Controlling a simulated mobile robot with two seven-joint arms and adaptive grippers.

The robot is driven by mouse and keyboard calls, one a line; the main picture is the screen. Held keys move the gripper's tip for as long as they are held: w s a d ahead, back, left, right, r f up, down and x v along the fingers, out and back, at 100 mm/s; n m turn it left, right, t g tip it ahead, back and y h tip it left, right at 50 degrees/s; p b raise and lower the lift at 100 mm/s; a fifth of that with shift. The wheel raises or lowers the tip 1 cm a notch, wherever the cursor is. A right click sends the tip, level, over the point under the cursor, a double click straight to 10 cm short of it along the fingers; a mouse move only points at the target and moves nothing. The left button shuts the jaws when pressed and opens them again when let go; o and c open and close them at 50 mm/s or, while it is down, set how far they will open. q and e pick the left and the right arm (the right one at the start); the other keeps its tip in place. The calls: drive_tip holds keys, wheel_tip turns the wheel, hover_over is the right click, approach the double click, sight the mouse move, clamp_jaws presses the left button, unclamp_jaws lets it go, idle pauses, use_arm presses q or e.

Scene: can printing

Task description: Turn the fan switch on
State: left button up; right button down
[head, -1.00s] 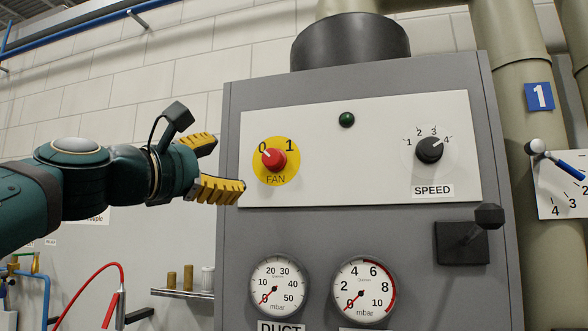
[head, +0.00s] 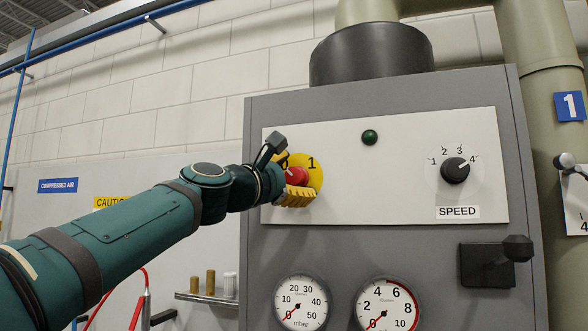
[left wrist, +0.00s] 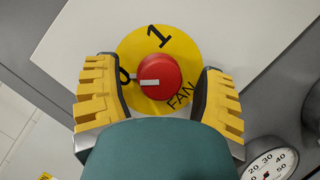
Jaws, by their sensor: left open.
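The fan switch is a red knob (head: 297,176) on a yellow disc (head: 315,171) marked 0 and 1, on the white panel of a grey cabinet. In the left wrist view the red knob (left wrist: 160,78) has a white pointer mark turned toward the 0. My left gripper (head: 290,183) is at the knob. In the left wrist view its open yellow fingers (left wrist: 158,90) stand on either side of the knob, with a gap on each side. The word FAN is partly covered by my gripper in the head view. My right gripper is not in view.
The panel also has a dark green lamp (head: 370,137) and a black SPEED knob (head: 455,170) pointing near 4. Below are two round gauges (head: 300,303) (head: 388,305) and a black lever (head: 516,249). A small shelf (head: 207,297) with cylinders is at lower left.

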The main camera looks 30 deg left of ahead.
use_arm(q)
drive_tip(key=shift+w, duration=0.15)
drive_tip(key=c, duration=1.2)
drive_tip(key=shift+m, duration=0.5)
drive_tip(key=m+g, duration=0.1)
drive_tip(key=m, duration=0.2)
drive_tip(key=shift+r+g+h, duration=0.1)
drive_tip(key=shift+g+h, duration=0.2)
drive_tip(key=shift+h, duration=0.1)
drive_tip(key=m+g, duration=0.2)
drive_tip(key=m, duration=0.3)
drive_tip(key=shift+d, duration=0.15)
drive_tip(key=m+g+y, duration=0.1)
drive_tip(key=m, duration=0.2)
drive_tip(key=shift+m+g+y, duration=0.3)
drive_tip(key=shift+g+y, duration=0.1)
drive_tip(key=shift+f+m+g+y, duration=0.2)
drive_tip(key=shift+m+g+y, duration=0.45)
drive_tip(key=shift+m, duration=0.75)
clamp_jaws()
drive_tip(key=shift+y, duration=0.25)
